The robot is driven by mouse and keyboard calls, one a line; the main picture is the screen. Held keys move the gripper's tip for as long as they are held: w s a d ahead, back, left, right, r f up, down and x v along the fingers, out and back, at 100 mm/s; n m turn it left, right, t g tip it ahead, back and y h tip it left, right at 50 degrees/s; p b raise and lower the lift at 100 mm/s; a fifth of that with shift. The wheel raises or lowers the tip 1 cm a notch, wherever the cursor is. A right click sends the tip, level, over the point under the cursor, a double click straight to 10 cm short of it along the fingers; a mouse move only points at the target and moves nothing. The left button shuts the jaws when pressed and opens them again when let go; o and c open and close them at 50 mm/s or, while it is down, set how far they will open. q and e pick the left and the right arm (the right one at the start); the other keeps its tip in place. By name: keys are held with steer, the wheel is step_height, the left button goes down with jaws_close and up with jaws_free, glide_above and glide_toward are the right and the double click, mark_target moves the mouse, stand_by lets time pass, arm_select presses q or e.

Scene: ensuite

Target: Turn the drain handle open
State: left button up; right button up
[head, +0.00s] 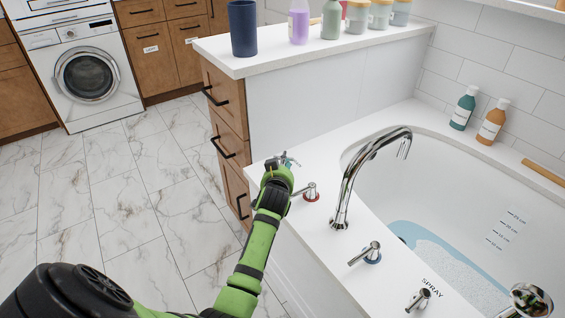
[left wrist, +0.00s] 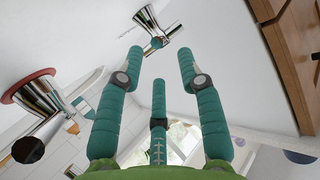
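A chrome handle (left wrist: 160,30), taken to be the drain handle, sits on the white tub deck in the left wrist view. Faint lettering beside it is too small to read. My left gripper (left wrist: 160,62) has its teal fingers spread, with the handle's end just beyond and between the two upper fingertips. I see no clear contact. In the head view my left gripper (head: 284,161) is at the deck's far left corner. My wrist hides most of it and the handle there. My right gripper is not in view.
A red-ringed chrome handle (head: 310,192) stands close right of my wrist. The tall curved faucet (head: 362,175), a blue-ringed handle (head: 366,253) and the spray handle (head: 420,299) line the deck. The drawer cabinet (head: 226,130) borders the corner. The tub (head: 480,190) holds shallow water.

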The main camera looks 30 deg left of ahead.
mark_target(282, 163)
arm_select(q)
steer(key=b+x, duration=0.1)
steer(key=x, duration=0.2)
steer(key=shift+w+a+f, duration=0.15)
steer(key=shift+w+f, duration=0.15)
steer(key=shift+w+a+f, duration=0.15)
steer(key=shift+w+a, duration=0.1)
steer(key=shift+w, duration=0.2)
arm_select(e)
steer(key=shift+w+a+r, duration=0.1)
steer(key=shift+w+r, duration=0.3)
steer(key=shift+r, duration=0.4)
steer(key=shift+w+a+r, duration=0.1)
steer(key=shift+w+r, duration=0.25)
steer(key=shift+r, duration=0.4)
